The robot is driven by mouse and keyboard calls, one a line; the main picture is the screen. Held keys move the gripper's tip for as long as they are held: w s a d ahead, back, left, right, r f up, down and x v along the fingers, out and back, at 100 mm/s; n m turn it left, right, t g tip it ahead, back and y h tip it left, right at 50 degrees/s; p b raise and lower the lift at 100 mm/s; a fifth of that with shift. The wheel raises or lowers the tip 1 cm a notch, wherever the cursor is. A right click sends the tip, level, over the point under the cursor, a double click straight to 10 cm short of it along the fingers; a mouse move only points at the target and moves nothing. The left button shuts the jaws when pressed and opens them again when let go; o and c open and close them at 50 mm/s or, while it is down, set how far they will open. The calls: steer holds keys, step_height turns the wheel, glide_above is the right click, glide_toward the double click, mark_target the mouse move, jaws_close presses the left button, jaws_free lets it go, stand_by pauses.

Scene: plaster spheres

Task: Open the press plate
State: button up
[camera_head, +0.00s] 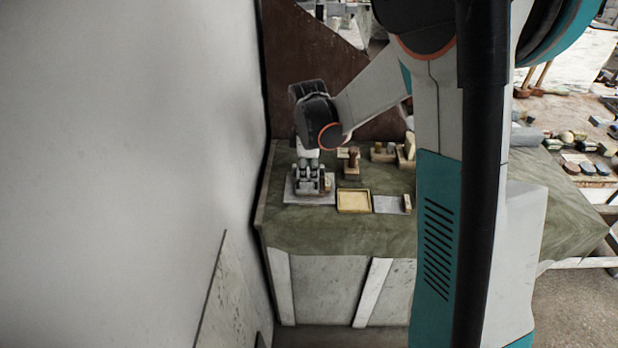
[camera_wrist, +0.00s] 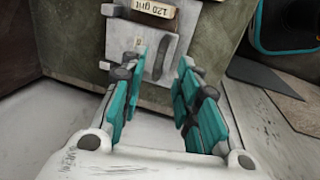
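The press (camera_head: 298,187) looks like a small grey device on a flat base at the left of the green-topped table. My gripper (camera_head: 310,172) reaches down over it and hides much of it. In the wrist view my gripper (camera_wrist: 160,75) has its two teal-padded fingers apart. A narrow slot or bar stands on the plate, in line with the gap between the fingers. I cannot tell whether a finger touches it. I cannot tell which part is the press plate.
A block marked "120 grit" (camera_wrist: 150,10) sits at the plate's top. On the table (camera_head: 300,238) are a yellow tray (camera_head: 354,201), a grey sheet (camera_head: 388,204) and a brown-handled tool (camera_head: 353,160). A pale wall (camera_head: 130,170) is close on the left.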

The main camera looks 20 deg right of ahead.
mark_target(309, 181)
steer(key=shift+w+d+f+b, duration=0.1)
steer(key=shift+w+f+b, duration=0.1)
steer(key=shift+f, duration=0.75)
steer(key=shift+w+d+f+b, duration=0.1)
steer(key=shift+w+f+b, duration=0.05)
steer(key=shift+f, duration=0.75)
steer(key=shift+c, duration=0.6)
jaws_close()
